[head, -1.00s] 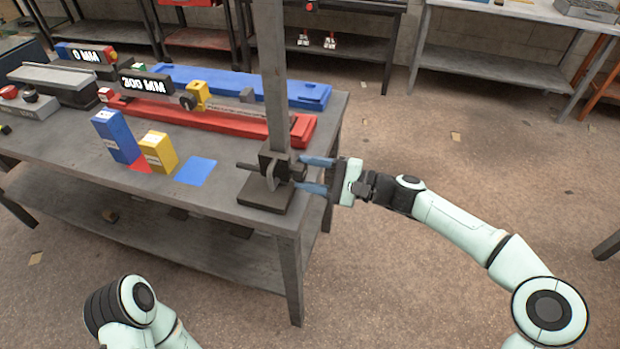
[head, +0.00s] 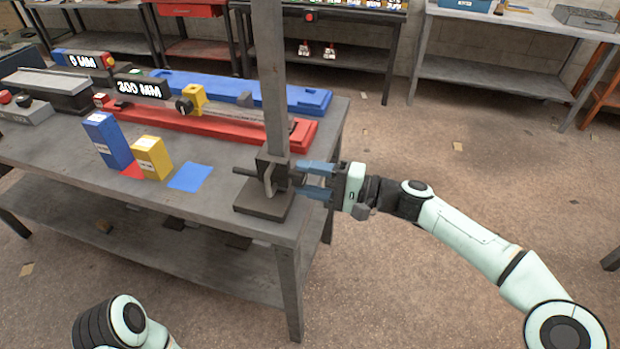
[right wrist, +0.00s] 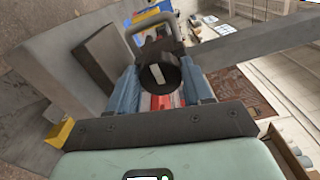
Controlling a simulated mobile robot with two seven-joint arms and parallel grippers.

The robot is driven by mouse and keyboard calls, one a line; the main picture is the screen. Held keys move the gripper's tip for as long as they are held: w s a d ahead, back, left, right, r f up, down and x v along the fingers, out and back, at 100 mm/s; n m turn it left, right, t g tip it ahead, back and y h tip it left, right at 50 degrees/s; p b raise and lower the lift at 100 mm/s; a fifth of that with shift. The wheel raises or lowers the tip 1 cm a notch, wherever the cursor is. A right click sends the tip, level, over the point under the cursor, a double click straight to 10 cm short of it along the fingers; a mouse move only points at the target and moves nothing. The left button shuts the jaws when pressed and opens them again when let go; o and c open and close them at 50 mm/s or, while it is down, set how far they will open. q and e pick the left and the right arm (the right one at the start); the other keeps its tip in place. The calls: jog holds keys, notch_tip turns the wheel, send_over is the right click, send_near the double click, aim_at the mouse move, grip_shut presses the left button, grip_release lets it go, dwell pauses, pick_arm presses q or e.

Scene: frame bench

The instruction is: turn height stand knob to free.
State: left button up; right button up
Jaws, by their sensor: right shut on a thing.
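The height stand (head: 276,100) is a grey post on a dark square base (head: 262,206) at the near right corner of the bench. Its dark knob (right wrist: 159,73) has a pale bar mark on its face, which slants slightly in the right wrist view. My right gripper (head: 306,178) reaches the stand from the right and is shut on the knob; its blue fingers (right wrist: 160,90) lie on either side of it. In the head view the knob is mostly hidden between the fingers. My left gripper is out of view; only part of the left arm shows.
On the bench (head: 60,150) stand a blue block (head: 107,141), a yellow block (head: 151,158) and a blue patch (head: 190,177). A red rail (head: 230,124) and a blue rail (head: 300,97) lie behind.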

jog(key=o, duration=1)
jog(key=shift+o, duration=0.2)
jog(key=shift+d, duration=0.1)
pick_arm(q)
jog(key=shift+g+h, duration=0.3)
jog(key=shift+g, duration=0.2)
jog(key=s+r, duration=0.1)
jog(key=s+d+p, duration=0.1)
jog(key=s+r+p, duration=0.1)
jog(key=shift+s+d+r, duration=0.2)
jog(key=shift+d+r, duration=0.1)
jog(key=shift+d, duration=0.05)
pick_arm(e)
jog(key=v, duration=1.3)
